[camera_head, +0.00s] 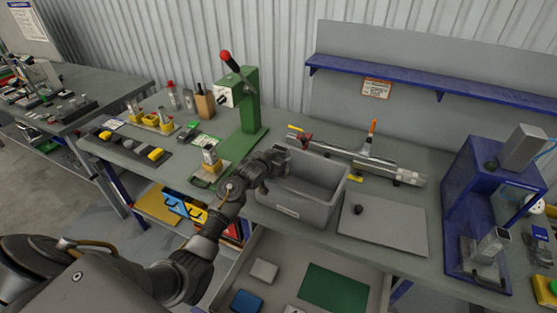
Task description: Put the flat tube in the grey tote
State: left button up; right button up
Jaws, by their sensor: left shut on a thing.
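The grey tote (293,198) stands on the table in the middle of the view, open at the top and seemingly empty where I see into it. My left gripper (278,162) is at the tote's back left corner, about over its rim. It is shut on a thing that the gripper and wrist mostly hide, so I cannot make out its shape. I cannot pick out the flat tube for certain anywhere. My right gripper is not in view.
A metal bar assembly (405,176) with an orange upright lies behind the tote. A grey plate (385,228) with a black knob lies right of it. A green lever press (250,105) stands left; a blue stand (460,190) is right. An open drawer (270,246) is below.

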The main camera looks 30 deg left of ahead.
pick_arm(q)
jog(key=shift+f, duration=0.8)
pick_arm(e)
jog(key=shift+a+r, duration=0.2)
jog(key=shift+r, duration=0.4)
pick_arm(q)
jog(key=shift+f, duration=0.6)
jog(key=o, duration=0.8)
jog(key=shift+s+d, duration=0.1)
jog(key=shift+f, duration=0.1)
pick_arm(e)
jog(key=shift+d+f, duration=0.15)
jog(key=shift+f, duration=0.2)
